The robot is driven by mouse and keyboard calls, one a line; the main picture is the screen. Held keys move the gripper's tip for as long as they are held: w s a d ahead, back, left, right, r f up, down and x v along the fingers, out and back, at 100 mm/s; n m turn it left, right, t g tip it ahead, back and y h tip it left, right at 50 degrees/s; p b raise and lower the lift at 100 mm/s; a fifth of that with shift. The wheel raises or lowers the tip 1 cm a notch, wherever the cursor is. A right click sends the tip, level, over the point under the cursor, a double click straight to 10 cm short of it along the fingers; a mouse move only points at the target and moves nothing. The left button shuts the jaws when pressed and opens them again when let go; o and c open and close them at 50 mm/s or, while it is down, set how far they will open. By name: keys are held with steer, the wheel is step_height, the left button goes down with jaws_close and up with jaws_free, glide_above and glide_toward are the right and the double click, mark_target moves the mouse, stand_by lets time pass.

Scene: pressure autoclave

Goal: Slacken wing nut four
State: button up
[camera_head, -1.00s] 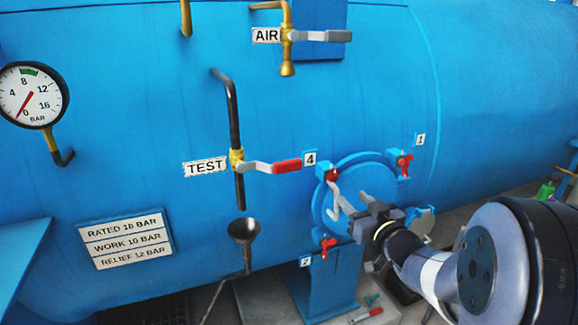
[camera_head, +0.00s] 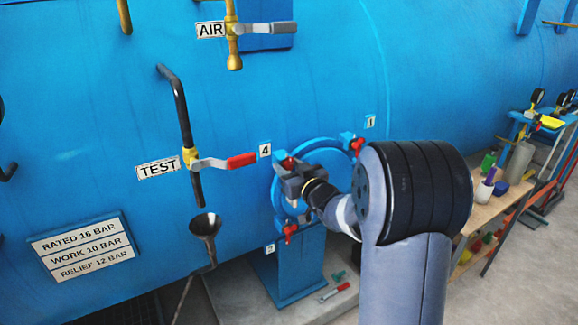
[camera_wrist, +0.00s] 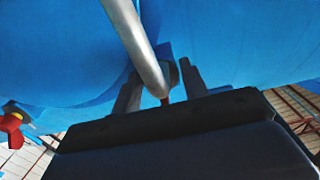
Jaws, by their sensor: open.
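Wing nut four (camera_head: 287,162) is red and sits at the upper left of the round blue door (camera_head: 322,149), beside the label 4 (camera_head: 265,150). My gripper (camera_head: 290,180) is over it and hides most of it. In the wrist view my gripper (camera_wrist: 160,75) has its two dark fingers apart. A small red piece (camera_wrist: 165,101), likely part of wing nut four, shows low between them. A grey metal hooked bar (camera_wrist: 135,40) crosses the view in front of it. I cannot tell whether the fingers touch the nut.
Wing nuts by label 1 (camera_head: 357,147) and label 2 (camera_head: 290,232) sit on the door's rim. A red-handled TEST valve (camera_head: 240,160) and a black funnel (camera_head: 205,225) are to the left. Another red wing nut (camera_wrist: 12,124) shows in the wrist view.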

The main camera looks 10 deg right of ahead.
jaws_close()
stand_by(0.4)
